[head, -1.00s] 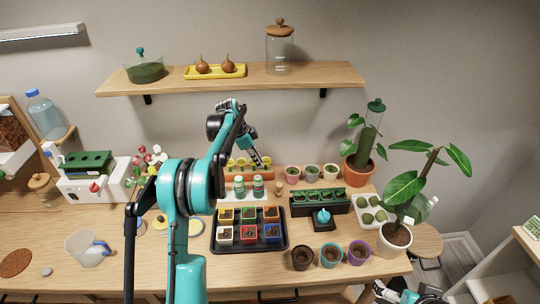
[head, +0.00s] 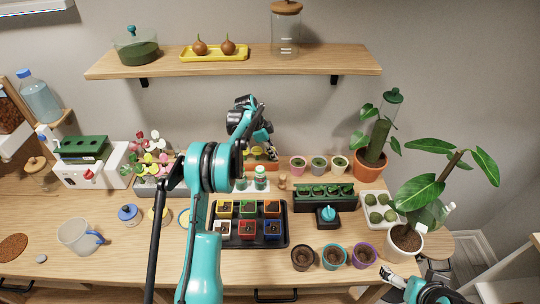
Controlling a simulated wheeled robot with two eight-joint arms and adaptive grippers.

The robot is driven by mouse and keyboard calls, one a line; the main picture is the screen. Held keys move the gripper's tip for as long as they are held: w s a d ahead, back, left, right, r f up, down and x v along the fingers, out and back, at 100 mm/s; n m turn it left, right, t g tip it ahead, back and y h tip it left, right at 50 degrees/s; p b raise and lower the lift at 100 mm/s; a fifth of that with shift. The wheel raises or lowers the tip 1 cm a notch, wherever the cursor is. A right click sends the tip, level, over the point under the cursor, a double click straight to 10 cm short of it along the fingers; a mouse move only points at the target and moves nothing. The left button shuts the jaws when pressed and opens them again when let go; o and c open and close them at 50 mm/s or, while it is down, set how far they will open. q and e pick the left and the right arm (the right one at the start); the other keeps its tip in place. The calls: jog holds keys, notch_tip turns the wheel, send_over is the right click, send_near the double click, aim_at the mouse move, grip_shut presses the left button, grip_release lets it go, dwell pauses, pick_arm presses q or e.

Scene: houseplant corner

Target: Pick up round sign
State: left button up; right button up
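Several small round yellow signs (head: 257,152) stand in an orange holder at the back of the table, partly hidden behind my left arm. My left gripper (head: 268,143) is above and at the right end of this row, with its fingers pointing down close to the yellow discs. It is small and partly covered by its own arm, so I cannot tell whether its fingers are apart or touching a sign. My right gripper (head: 388,278) is low at the bottom right, in front of the table edge, and its fingers are unclear.
A black tray (head: 282,243) of coloured seedling pots lies in front of the signs. Green-capped bottles (head: 260,178) and a wooden peg stand between. Small pots (head: 319,165) stand to the right. A wooden shelf (head: 250,64) hangs above. A big potted plant (head: 404,245) is at right.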

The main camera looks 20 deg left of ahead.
pick_arm(q)
jog(key=shift+d+f, duration=0.1)
jog(key=shift+f, duration=0.2)
jog(key=shift+r, duration=0.1)
jog(key=shift+c, duration=0.3)
grip_shut()
